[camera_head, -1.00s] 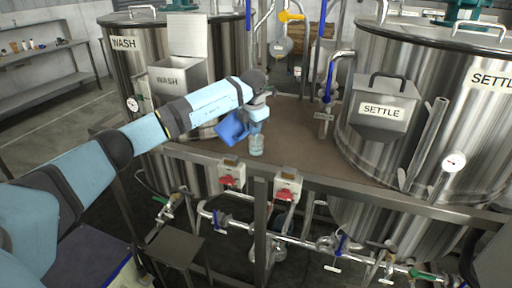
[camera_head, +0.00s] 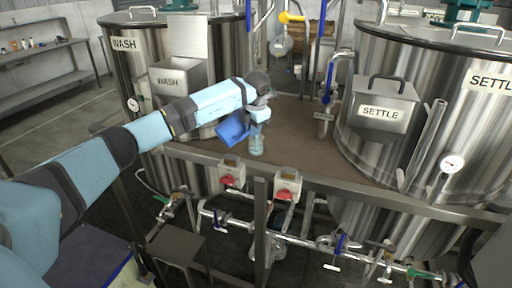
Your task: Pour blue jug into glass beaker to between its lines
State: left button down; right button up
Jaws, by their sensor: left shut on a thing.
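The blue jug (camera_head: 232,130) is held tilted by my left gripper (camera_head: 257,113), with its lower end toward the glass beaker. The glass beaker (camera_head: 257,146) stands upright on the brown bench top, just below and right of the jug. Its lines and the level inside are too small to read. The gripper partly covers the jug's right side and the area above the beaker's mouth. My left gripper is shut on the jug. My right gripper is not in the view.
The brown bench top (camera_head: 285,112) is clear to the right of the beaker. The WASH tank (camera_head: 125,75) stands left and the SETTLE tank (camera_head: 465,125) right. Red switches (camera_head: 285,193) and pipes lie below the front edge. A pipe with a blue handle (camera_head: 328,80) rises behind.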

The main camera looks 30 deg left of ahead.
pick_arm(q)
jog(key=shift+r, duration=0.1)
jog(key=shift+g+p, duration=0.3)
jog(key=shift+p, duration=0.25)
dwell(0.4)
jog(key=shift+w+f+g+y+p, duration=0.2)
jog(key=shift+f+g+y+p, duration=0.1)
jog(key=shift+g+p, duration=0.1)
dwell(0.8)
